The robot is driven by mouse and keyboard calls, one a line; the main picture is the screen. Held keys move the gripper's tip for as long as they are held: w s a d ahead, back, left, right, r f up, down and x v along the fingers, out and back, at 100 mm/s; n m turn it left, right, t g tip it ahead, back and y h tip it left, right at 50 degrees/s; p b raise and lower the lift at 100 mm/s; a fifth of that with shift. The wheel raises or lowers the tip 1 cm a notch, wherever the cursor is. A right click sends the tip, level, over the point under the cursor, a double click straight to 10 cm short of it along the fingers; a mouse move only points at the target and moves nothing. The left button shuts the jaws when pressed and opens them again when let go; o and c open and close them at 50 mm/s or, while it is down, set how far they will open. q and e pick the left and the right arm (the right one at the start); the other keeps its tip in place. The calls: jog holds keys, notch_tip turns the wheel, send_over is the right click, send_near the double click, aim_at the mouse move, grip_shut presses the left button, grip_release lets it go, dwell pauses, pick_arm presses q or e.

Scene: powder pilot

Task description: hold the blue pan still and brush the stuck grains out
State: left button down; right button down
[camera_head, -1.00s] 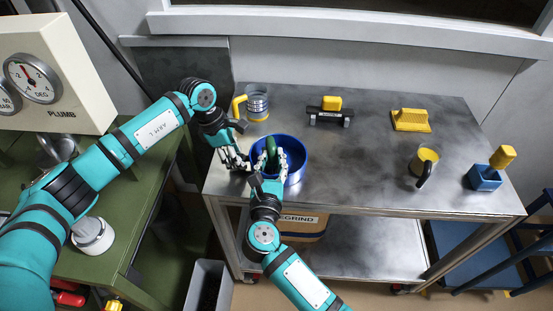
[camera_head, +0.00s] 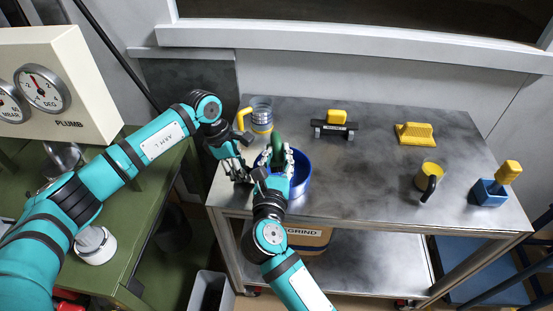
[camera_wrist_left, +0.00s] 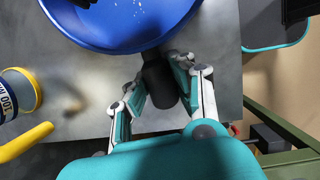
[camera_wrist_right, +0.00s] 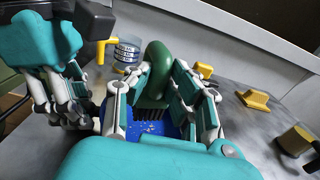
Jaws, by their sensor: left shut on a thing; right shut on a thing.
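The blue pan (camera_head: 303,182) stands on the metal table near its left front corner. My left gripper (camera_head: 240,172) is shut on the pan's dark handle (camera_wrist_left: 158,80), which points away from the rim in the left wrist view. My right gripper (camera_head: 273,165) is shut on the green brush (camera_head: 277,146), over the pan. In the right wrist view the brush (camera_wrist_right: 155,75) is upright, with dark bristles down at the pan floor (camera_wrist_right: 150,128). Pale grains show on the floor there and in the left wrist view. The right arm hides part of the pan.
A clear jar with a yellow handle (camera_head: 261,112) stands just behind the pan. A black rack with a yellow block (camera_head: 336,122), a yellow tool (camera_head: 415,133), a yellow mug (camera_head: 428,177) and a blue holder (camera_head: 489,193) stand to the right. The table's middle is clear.

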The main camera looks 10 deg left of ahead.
aim_at(277, 144)
jog(key=shift+a+r, duration=0.2)
jog(key=shift+r, duration=1.65)
jog(key=shift+w+d, duration=0.1)
jog(key=shift+d, duration=0.05)
jog(key=w+d, duration=0.5)
jog(key=d, duration=0.1)
jog(key=shift+w+f, duration=0.2)
jog(key=shift+w, duration=0.2)
